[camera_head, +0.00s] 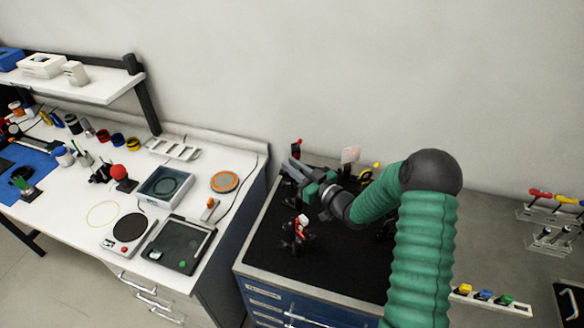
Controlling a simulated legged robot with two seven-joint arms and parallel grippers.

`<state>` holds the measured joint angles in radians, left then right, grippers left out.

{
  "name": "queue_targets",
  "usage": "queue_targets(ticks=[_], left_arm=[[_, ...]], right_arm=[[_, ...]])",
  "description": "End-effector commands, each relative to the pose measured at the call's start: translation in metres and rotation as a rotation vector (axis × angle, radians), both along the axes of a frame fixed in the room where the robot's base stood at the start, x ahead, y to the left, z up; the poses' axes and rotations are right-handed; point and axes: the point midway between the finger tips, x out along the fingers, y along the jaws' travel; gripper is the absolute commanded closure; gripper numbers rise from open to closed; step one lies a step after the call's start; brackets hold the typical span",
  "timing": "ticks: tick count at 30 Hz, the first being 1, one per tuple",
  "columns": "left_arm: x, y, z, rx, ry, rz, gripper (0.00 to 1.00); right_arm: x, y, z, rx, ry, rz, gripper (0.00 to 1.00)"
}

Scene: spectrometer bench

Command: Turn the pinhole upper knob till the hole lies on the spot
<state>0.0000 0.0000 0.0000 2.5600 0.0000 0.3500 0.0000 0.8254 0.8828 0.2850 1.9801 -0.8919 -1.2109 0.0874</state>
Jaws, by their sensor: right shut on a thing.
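My right gripper (290,170) is over the back left part of the black optical board (268,238). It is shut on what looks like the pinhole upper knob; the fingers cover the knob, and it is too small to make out. A dark mount with a red top (297,147) stands just behind the fingers. The pinhole's hole and the light spot cannot be made out. A pale square card (350,155) stands behind my wrist. My left gripper is not in view.
A small red-and-white mount (302,228) stands on the board in front of the gripper. A yellow-topped part (376,166) is behind my arm, which hides the board's right side. The front left of the board is clear. A white bench (80,222) with instruments stands left.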

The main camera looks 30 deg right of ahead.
Motion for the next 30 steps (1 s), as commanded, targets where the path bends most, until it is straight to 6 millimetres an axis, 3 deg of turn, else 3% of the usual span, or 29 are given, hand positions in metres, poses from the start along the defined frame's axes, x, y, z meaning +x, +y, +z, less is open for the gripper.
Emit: queue_targets(ticks=[10, 11, 16, 26, 30], left_arm=[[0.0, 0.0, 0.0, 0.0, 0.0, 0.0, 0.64], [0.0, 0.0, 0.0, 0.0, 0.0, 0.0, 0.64], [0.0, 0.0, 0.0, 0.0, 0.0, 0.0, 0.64], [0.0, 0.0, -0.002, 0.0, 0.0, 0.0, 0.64], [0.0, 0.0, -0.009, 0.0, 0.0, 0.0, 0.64]], right_arm=[[0.001, -0.001, 0.002, 0.0, -0.004, -0.004, 1.0], [0.001, -0.001, 0.002, 0.0, -0.004, -0.004, 0.83], [0.001, -0.001, 0.001, 0.0, -0.003, -0.003, 0.62], [-0.003, -0.001, 0.001, -0.001, -0.002, -0.003, 0.62], [-0.024, -0.006, -0.002, -0.001, -0.001, -0.005, 0.62]])
